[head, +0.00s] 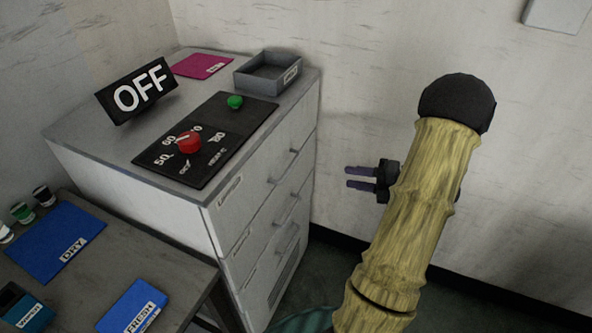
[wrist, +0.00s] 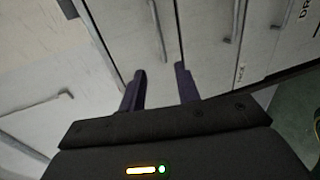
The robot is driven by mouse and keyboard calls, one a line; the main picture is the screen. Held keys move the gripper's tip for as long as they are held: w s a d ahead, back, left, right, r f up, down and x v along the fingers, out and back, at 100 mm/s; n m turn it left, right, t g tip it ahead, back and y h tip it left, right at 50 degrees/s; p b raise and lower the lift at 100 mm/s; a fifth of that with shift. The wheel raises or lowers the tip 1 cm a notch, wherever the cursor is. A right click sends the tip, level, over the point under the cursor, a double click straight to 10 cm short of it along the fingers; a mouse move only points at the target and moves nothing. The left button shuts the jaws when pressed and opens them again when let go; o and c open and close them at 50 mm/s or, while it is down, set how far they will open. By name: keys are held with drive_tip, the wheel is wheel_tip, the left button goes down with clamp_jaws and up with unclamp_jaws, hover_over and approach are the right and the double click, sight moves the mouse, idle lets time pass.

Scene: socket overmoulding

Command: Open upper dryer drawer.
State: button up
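The dryer is a grey-white cabinet (head: 130,185) with stacked drawers on its right-hand front. The upper drawer (head: 240,193) has a label at its left end and a bar handle (head: 285,167); its front looks flush with the cabinet. My gripper (head: 348,177) is to the right of the drawer fronts, apart from them, with its fingers pointing left at them. In the wrist view my gripper (wrist: 160,70) is open and empty. A bar handle (wrist: 158,32) shows beyond the fingertips there; I cannot tell for sure which drawer it belongs to.
The dryer top carries an OFF sign (head: 137,92), a black panel with a red knob (head: 188,142) and green button (head: 235,102), a grey tray (head: 242,82) and a magenta mat (head: 202,65). A table (head: 185,290) with blue mats stands at front left. A wall is behind.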

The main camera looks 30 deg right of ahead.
drive_tip(key=x, duration=1.7)
drive_tip(key=shift+w+p, duration=0.2)
drive_tip(key=shift+p, duration=0.15)
clamp_jaws()
